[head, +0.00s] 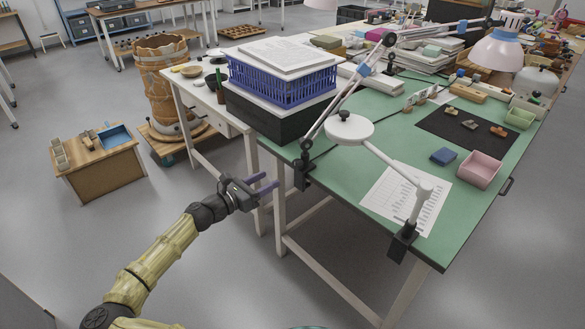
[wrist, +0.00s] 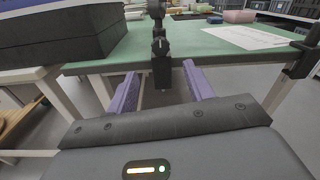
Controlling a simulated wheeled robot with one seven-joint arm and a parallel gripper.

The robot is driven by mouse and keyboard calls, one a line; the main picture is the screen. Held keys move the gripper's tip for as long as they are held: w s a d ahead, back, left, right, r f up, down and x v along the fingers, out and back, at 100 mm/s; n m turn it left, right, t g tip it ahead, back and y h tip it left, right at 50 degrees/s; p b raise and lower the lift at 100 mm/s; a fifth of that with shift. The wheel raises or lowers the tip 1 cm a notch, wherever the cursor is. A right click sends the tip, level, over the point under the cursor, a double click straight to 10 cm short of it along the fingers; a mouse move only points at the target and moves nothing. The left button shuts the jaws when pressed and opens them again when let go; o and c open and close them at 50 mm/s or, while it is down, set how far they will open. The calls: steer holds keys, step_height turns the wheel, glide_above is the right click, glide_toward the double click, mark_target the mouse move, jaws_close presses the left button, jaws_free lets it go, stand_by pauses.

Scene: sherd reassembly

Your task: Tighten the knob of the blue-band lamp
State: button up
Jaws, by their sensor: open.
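The blue-band lamp (head: 364,70) is clamped to the near left edge of the green table. Blue bands show on its jointed arm, which reaches up and right to a pale shade (head: 496,50). Its black clamp (head: 301,174) hangs at the table edge; in the wrist view the clamp (wrist: 161,68) stands straight ahead, with a small knob-like part (wrist: 160,46) on its upper portion. My gripper (head: 272,182) is open and empty, to the left of the clamp and apart from it. In the wrist view the clamp appears between its purple fingers (wrist: 160,72). The knob's tightness cannot be told.
A white lamp with a round head (head: 350,129) is clamped at the front corner (head: 403,241). A black box (head: 275,120) with a blue crate (head: 283,82) on it stands left of the blue-band lamp.

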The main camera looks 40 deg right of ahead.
mark_target(295, 165)
steer(key=d, duration=0.7)
steer(key=d+b, duration=0.1)
steer(key=d, duration=0.3)
steer(key=shift+w, duration=0.3)
steer(key=shift+a, duration=0.1)
steer(key=shift+c, duration=0.4)
steer(key=c, duration=0.9)
steer(key=shift+m, duration=0.4)
steer(key=shift+m+p, duration=0.5)
steer(key=shift+m, duration=2.2)
